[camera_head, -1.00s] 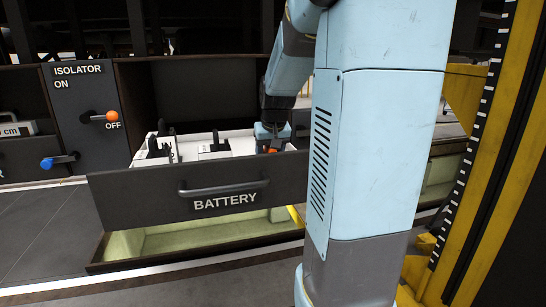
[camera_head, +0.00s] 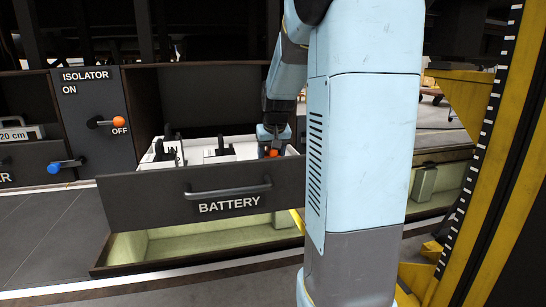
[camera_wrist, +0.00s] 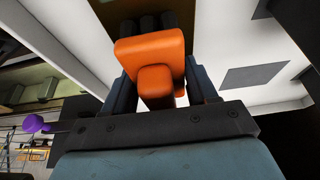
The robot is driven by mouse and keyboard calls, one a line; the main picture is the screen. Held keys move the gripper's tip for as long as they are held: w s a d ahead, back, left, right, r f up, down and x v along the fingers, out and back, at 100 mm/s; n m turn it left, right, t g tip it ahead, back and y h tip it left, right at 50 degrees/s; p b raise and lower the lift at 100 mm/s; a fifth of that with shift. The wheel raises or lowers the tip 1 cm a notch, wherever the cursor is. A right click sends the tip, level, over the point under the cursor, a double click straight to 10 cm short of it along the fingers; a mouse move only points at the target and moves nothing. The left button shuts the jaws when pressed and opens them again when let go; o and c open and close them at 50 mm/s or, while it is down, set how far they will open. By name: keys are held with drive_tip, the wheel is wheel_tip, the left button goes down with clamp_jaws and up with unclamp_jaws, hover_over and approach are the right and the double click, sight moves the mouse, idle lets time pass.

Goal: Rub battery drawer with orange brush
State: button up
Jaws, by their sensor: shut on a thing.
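The battery drawer (camera_head: 150,203) is pulled open, with a dark front, a grey bar handle and the word BATTERY. White battery blocks (camera_head: 228,150) with black terminals sit inside it. My gripper (camera_head: 273,150) is over the right end of the drawer, pointing down. It is shut on the orange brush (camera_wrist: 150,52), which fills the middle of the wrist view; dark bristle-like ends show beyond it. The brush also shows as a small orange spot in the head view (camera_head: 274,153). Whether the brush touches the drawer or a battery cannot be told.
A green-lined tray (camera_head: 190,238) lies under the drawer. A yellow post (camera_head: 505,170) stands at right.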

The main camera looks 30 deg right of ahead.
drive_tip(key=shift+r, duration=3)
drive_tip(key=shift+r, duration=0.15)
drive_tip(key=shift+r, duration=1.4)
